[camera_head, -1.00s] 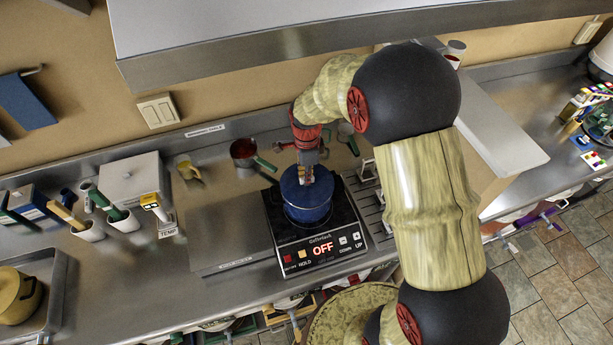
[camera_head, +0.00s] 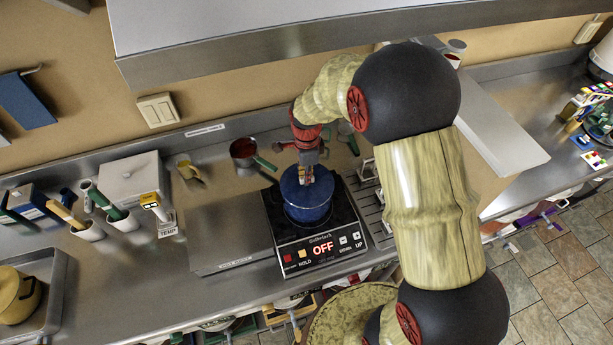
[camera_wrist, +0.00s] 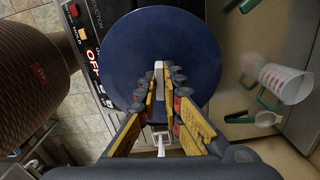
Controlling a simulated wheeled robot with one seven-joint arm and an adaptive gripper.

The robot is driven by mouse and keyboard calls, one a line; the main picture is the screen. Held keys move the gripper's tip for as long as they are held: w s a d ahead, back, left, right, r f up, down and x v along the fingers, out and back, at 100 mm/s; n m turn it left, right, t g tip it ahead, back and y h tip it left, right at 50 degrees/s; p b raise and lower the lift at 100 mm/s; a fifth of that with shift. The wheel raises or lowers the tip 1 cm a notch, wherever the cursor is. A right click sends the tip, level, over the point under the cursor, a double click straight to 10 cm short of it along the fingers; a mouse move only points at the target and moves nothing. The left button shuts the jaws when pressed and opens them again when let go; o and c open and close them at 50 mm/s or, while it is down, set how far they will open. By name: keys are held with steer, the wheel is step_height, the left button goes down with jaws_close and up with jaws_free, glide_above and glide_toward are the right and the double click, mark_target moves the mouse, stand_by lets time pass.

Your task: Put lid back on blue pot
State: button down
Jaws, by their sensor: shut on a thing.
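The blue pot (camera_head: 307,212) stands on the black induction cooktop (camera_head: 330,251), whose display reads OFF. The round blue lid (camera_head: 304,184) is at the top of the pot; it also fills the middle of the wrist view (camera_wrist: 135,60). My gripper (camera_head: 306,176) is directly above the lid. In the wrist view my gripper (camera_wrist: 160,88) has its yellow fingers shut on the pale handle (camera_wrist: 159,75) of the lid. The pot's body is hidden under the lid in the wrist view, and I cannot tell whether the lid is fully seated on the rim.
A red-filled saucepan (camera_head: 244,150) with a green handle stands behind the cooktop. A measuring cup (camera_wrist: 283,82) shows at right in the wrist view. Left are utensil crocks (camera_head: 120,218) and a yellow pot (camera_head: 18,293) in a tray. A hood (camera_head: 240,50) overhangs the counter.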

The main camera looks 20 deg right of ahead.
steer(key=c, duration=1.9)
jaws_free()
steer(key=shift+o, duration=0.4)
steer(key=o, duration=0.4)
steer(key=shift+r, duration=0.15)
steer(key=shift+r+p, duration=2.1)
steer(key=shift+r, duration=1.3)
steer(key=shift+w, duration=0.1)
steer(key=shift+c, duration=0.2)
